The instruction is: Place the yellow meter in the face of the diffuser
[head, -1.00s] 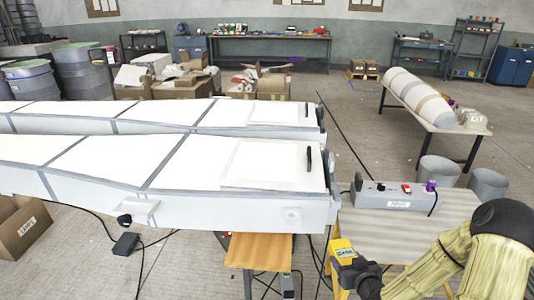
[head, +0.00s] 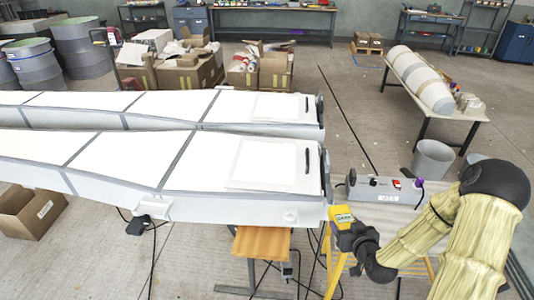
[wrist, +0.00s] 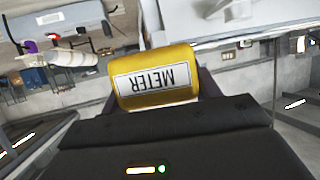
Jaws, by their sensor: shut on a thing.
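The yellow meter (head: 342,217) is held in my gripper (head: 350,228), which is shut on it. In the head view it is just right of the near white mould's (head: 210,200) right end; whether they touch cannot be told. In the wrist view the meter (wrist: 155,80) fills the middle, its METER label upside down. No part is clearly marked as the diffuser; two long white moulds lie side by side, the far one (head: 160,105) behind. The gripper's fingers are mostly hidden behind the meter.
A grey control box (head: 385,190) with a red switch sits on a stand right of the near mould. A wooden stool (head: 262,242) stands below the mould's end. Cables lie on the floor. A bin (head: 433,158) and a table with a white rounded form (head: 420,78) are further right.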

